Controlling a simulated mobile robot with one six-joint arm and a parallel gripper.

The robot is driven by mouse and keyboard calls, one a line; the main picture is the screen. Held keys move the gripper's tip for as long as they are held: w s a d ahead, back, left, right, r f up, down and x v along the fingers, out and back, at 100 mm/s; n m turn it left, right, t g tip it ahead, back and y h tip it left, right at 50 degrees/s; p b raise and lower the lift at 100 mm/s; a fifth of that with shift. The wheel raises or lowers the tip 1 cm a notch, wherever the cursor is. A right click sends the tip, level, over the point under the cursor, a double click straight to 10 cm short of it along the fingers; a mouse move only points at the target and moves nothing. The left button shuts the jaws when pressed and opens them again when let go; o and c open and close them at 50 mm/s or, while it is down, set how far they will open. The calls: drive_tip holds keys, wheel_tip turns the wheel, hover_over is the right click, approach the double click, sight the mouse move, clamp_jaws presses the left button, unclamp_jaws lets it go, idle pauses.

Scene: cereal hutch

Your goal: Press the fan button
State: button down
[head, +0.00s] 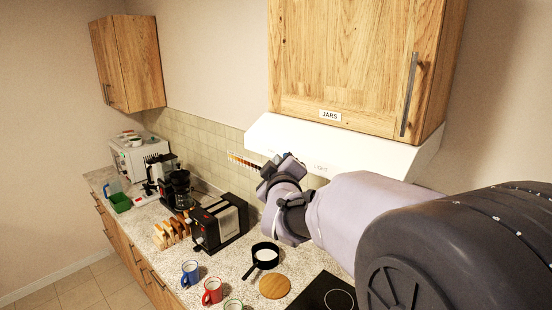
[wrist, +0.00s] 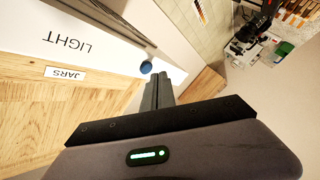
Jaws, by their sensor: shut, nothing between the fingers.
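The white range hood (head: 262,134) hangs under the wooden JARS cabinet (head: 345,60). In the wrist view, the hood front (wrist: 65,22) shows the word LIGHT upside down. A round blue button (wrist: 146,67) shows just beyond my fingertips; no FAN label is readable, so I cannot tell for sure that it is the fan button. My gripper (wrist: 158,77) is shut and empty, its tips very near or at the blue button; contact is unclear. In the head view, my gripper (head: 284,160) is at the hood's front lower edge and hides the button there.
Below, the counter holds a toaster (head: 218,222), a coffee maker (head: 178,188), a black pan (head: 265,255), a round wooden board (head: 275,286) and blue (head: 190,273) and red (head: 212,291) mugs. The JARS cabinet is close above the gripper. A utensil rack (head: 243,161) hangs left of it.

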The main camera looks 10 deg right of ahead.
drive_tip(key=s+a, duration=0.2)
drive_tip(key=a, duration=0.1)
drive_tip(key=s+a, duration=0.1)
drive_tip(key=a, duration=0.1)
drive_tip(key=shift+s+p, duration=0.15)
drive_tip(key=shift+p, duration=0.15)
drive_tip(key=s+f+m+g+y+b, duration=0.1)
drive_tip(key=s+f+m+g+b, duration=0.2)
drive_tip(key=s+f+b, duration=0.8)
drive_tip(key=s+a+f+m+g+y+b, duration=0.1)
drive_tip(key=s+f+m+g+b, duration=0.3)
drive_tip(key=s+f+b, duration=0.8)
drive_tip(key=s+f+m+g+y+b, duration=0.3)
drive_tip(key=s+f+b, duration=0.8)
drive_tip(key=f, duration=1.3)
drive_tip(key=shift+s+a+f+m+g+b, duration=0.3)
drive_tip(key=shift+s+a+m+g, duration=0.15)
drive_tip(key=shift+m, duration=0.55)
